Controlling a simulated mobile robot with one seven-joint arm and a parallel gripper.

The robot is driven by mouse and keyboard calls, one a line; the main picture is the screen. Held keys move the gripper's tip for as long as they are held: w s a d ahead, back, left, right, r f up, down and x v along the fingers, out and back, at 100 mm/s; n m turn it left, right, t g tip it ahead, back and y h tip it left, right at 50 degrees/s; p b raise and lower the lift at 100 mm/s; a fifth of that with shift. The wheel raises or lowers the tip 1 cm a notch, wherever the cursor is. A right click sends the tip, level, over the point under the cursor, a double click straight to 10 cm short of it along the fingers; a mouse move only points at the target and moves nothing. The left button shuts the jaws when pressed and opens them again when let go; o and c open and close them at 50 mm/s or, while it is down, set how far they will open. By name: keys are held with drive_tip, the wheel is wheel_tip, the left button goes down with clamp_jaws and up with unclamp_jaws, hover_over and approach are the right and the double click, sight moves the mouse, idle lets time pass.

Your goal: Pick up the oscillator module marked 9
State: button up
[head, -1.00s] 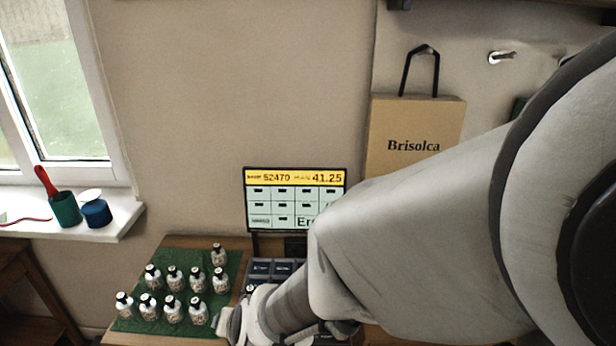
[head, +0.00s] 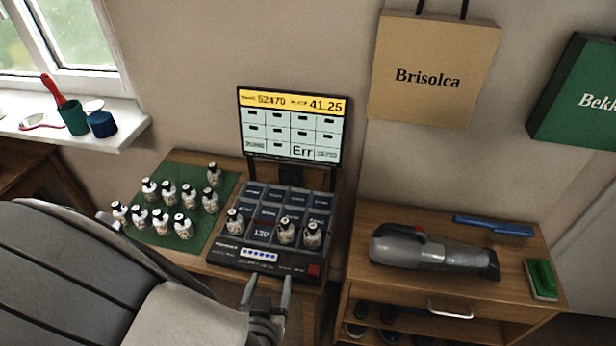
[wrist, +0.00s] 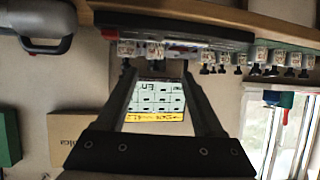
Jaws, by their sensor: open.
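Several small white oscillator modules with black tops (head: 160,222) stand on a green mat at the left of the table. Three more sit in the dark gridded console, one at its left (head: 235,222) and two at its right, (head: 286,231) and (head: 311,236). Their marks are too small to read, so I cannot tell which is marked 9. My gripper (head: 268,278) is open and empty, just in front of the console's front edge. In the upside-down wrist view, the screen shows between the fingers of my gripper (wrist: 158,75), with a row of modules (wrist: 257,62) beyond.
The console (head: 262,264) has a red button at its right front. A screen (head: 290,125) reading "Err" stands behind it. My arm covers the lower left.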

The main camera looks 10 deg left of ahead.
drive_tip(key=d, duration=0.1)
drive_tip(key=b, duration=0.5)
approach(285, 238)
drive_tip(key=shift+n+t, duration=0.3)
drive_tip(key=shift+t, duration=0.1)
drive_tip(key=x, duration=0.2)
drive_tip(key=f+x, duration=0.1)
drive_tip(key=x, duration=0.1)
drive_tip(key=shift+w+f, duration=0.15)
drive_tip(key=shift+w, duration=0.05)
drive_tip(key=shift+b+x, duration=0.6)
drive_tip(key=shift+x, duration=2.4)
drive_tip(key=shift+r, duration=0.25)
drive_tip(key=shift+c, duration=0.2)
clamp_jaws()
